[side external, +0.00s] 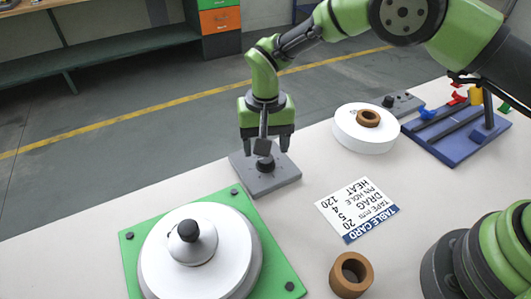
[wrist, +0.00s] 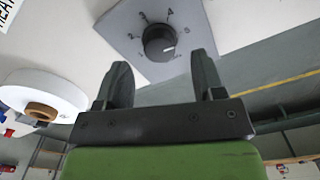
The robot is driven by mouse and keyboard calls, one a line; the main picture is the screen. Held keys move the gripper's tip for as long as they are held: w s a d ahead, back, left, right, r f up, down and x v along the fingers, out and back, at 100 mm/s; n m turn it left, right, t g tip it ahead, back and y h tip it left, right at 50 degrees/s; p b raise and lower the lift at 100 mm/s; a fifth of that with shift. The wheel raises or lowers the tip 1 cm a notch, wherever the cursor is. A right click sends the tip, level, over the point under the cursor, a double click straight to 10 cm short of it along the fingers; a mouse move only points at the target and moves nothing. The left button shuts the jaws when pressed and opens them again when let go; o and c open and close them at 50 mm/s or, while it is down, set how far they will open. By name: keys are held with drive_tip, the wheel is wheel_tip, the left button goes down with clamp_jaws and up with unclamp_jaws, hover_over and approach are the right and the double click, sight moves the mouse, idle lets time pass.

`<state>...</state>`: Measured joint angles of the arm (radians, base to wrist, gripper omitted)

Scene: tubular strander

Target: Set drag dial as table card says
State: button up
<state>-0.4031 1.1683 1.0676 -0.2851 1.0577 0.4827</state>
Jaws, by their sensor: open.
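The drag dial is a black knob (side external: 264,165) on a grey square plate (side external: 285,181). In the wrist view the knob (wrist: 158,43) has digits around its upper side, among them 2, 3 and 4. Its white mark points right, clockwise past the 4; the exact setting is hard to read. My gripper (side external: 264,148) is open above the dial, fingers pointing down. In the wrist view the fingertips (wrist: 160,62) are apart, with nothing between them.
A white disc with a cone and black knob (side external: 189,247) sits on a green plate (side external: 130,261). A brown ring (side external: 351,274) stands near the front. A white roll (side external: 363,133), a small grey box (side external: 404,102) and a blue rack (side external: 455,136) are at the right.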

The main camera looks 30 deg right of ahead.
wheel_tip(320, 180, up, 6)
drive_tip(key=shift+r, duration=0.1)
idle(0.4)
drive_tip(key=s+d+r+t+y, duration=0.1)
drive_tip(key=s+d+r, duration=0.25)
drive_tip(key=r, duration=0.45)
drive_tip(key=s+d+r+t+y, duration=0.1)
drive_tip(key=s+d+r+t, duration=0.2)
drive_tip(key=r, duration=0.5)
drive_tip(key=s+d+r+t, duration=0.1)
drive_tip(key=s+d, duration=0.2)
drive_tip(key=s, duration=0.6)
drive_tip(key=s+d+r+t, duration=0.2)
drive_tip(key=s+d, duration=0.2)
drive_tip(key=s, duration=0.5)
drive_tip(key=shift+d, duration=0.15)
drive_tip(key=shift+r, duration=0.1)
